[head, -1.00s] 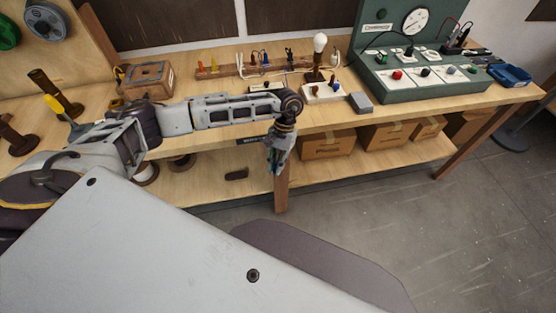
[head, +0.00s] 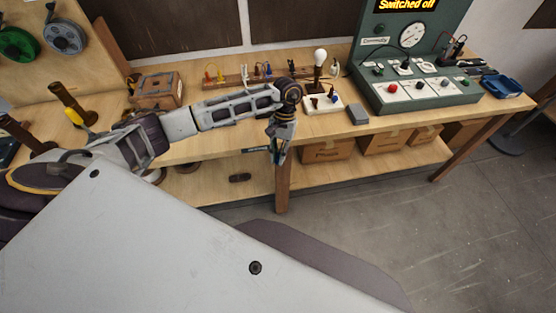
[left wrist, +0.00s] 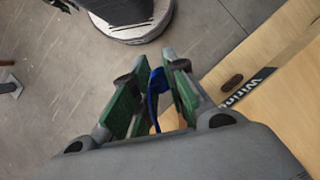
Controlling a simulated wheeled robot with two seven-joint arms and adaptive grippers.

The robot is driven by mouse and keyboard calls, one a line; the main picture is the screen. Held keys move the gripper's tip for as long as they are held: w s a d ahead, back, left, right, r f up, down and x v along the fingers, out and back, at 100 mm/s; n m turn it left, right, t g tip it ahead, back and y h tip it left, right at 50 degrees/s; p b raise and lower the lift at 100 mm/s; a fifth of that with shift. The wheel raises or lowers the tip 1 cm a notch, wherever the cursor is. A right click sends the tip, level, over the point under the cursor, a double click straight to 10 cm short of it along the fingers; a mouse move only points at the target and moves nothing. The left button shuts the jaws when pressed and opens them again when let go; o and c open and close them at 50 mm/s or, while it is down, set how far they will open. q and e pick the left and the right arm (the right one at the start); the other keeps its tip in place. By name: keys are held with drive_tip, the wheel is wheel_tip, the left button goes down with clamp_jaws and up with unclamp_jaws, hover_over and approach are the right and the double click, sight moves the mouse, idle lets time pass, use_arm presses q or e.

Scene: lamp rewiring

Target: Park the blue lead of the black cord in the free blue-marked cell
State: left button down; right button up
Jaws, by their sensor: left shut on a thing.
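My left gripper (head: 277,158) hangs fingers down in front of the bench's front edge, below the height of the top. In the left wrist view the green-padded fingers of the gripper (left wrist: 152,72) close around a blue lead (left wrist: 157,84), whose thin end runs back between them. A long wooden rack (head: 225,80) lies at the back of the bench with several yellow, orange, blue and dark pieces standing in it. The free blue-marked cell and the black cord's run are too small or hidden to make out. My right gripper is not in view.
A lamp with a white bulb (head: 320,55) stands behind a white block (head: 322,105). A green test panel (head: 415,95) reading "Switched off" and a blue tray (head: 502,86) stand right. Cardboard boxes (head: 385,141) sit on the shelf below. The floor in front is clear.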

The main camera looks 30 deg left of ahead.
use_arm(q)
drive_tip(key=w+a+r+n+t+p, duration=0.1)
drive_tip(key=w+r+n, duration=0.4)
drive_tip(key=n, duration=0.5)
drive_tip(key=w+a+r+n+t+p, duration=0.1)
drive_tip(key=w+a+r+n+t, duration=0.3)
drive_tip(key=n, duration=0.6)
drive_tip(key=w+a+r+n+t+p, duration=0.1)
drive_tip(key=w+a+r+n+t, duration=0.2)
drive_tip(key=w+r+n, duration=0.3)
wheel_tip(320, 180, up, 2)
drive_tip(key=n, duration=0.4)
drive_tip(key=shift+w+a+r+t+h, duration=0.15)
drive_tip(key=shift+a+t+h, duration=0.15)
drive_tip(key=shift+h, duration=0.1)
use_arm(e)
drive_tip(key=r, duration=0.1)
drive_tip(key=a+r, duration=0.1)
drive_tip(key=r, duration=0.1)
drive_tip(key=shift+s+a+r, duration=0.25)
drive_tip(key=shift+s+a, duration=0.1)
use_arm(q)
drive_tip(key=shift+n, duration=0.4)
drive_tip(key=shift+w+n, duration=0.3)
drive_tip(key=shift+n, duration=0.1)
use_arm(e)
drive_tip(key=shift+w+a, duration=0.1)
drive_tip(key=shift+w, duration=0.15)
